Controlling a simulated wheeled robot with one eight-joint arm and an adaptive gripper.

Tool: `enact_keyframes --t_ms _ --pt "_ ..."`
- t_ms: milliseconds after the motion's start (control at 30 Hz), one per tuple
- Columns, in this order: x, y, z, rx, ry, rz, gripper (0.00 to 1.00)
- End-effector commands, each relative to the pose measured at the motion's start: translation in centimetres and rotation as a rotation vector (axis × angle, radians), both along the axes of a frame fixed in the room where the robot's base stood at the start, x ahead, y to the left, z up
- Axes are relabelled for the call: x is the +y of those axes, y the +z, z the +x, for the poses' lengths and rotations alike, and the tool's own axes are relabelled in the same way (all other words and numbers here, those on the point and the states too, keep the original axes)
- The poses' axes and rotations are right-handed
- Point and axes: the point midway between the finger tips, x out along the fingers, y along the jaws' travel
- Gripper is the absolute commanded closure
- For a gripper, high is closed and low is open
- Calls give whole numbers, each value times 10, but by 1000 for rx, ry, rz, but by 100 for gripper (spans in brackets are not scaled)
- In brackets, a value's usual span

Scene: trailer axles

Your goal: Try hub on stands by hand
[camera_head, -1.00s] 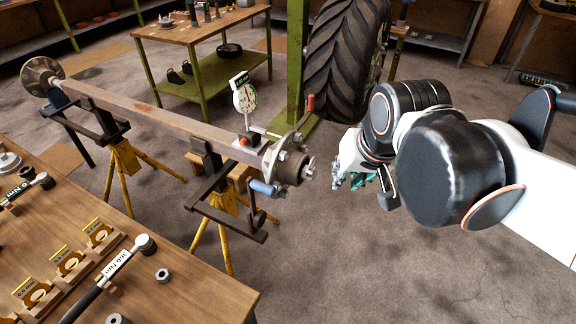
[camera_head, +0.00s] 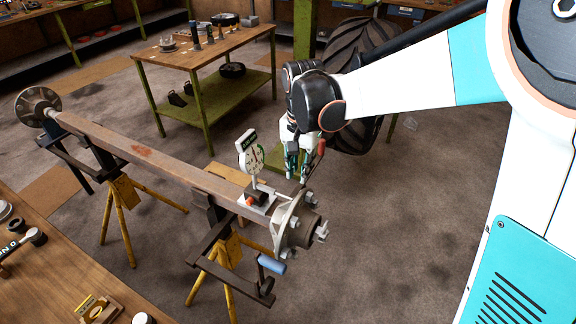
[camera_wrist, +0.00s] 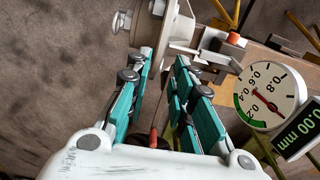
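The axle beam (camera_head: 150,152) lies across two yellow stands, near stand (camera_head: 228,252) and far stand (camera_head: 122,200). The hub (camera_head: 300,230), with a flange and studs, is on its near end; its edge shows at top in the wrist view (camera_wrist: 150,25). A red-tipped lever (camera_head: 321,148) rises from the flange. My gripper (camera_head: 302,176) is above and just behind the hub, fingers pointing down. In the wrist view its teal-padded fingers (camera_wrist: 163,68) are apart, with the red tip (camera_wrist: 153,138) low between them; contact cannot be told.
A dial gauge (camera_head: 250,155) stands on the beam close to my gripper; its readout shows 0.00 mm in the wrist view. A blue-handled crank (camera_head: 271,264) is below the hub. A wooden bench (camera_head: 45,275), a green-legged table (camera_head: 205,48) and a big tyre (camera_head: 350,55) stand around. Floor at right is clear.

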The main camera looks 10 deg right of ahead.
Motion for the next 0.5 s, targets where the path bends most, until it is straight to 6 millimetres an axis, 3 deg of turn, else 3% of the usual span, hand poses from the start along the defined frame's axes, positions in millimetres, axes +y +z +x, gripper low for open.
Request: enact_keyframes --t_ms 267,500 --pt "4 -17 5 18 -19 -4 78" --pt "4 -61 5 18 -18 -4 78"
